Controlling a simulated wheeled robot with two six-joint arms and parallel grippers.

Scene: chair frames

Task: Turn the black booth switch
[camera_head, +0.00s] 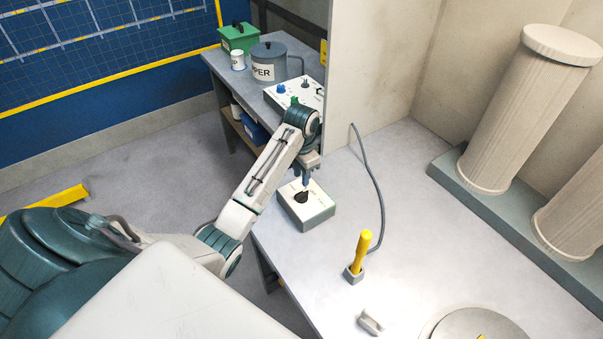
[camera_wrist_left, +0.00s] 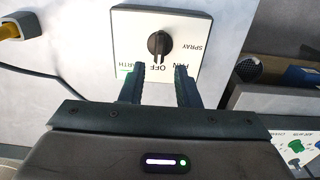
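The black booth switch (camera_head: 301,196) is a dark knob on top of a small white and grey box (camera_head: 318,212) on the table. In the left wrist view the black knob (camera_wrist_left: 159,44) stands on a white plate lettered SPRAY, FAN, OFF and EARTH, with its lower end toward OFF. My left gripper (camera_head: 305,182) is above the box, pointing down. In the left wrist view its two fingers (camera_wrist_left: 160,72) are apart with nothing between them, and the knob lies just beyond the tips. My right gripper is not in view.
A yellow-handled tool (camera_head: 361,252) stands in a holder with a grey cable. A second control box (camera_head: 296,94) is behind my arm. Ribbed beige columns (camera_head: 509,118) stand at the right. A grey disc (camera_head: 478,326) lies at the front. The middle of the table is clear.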

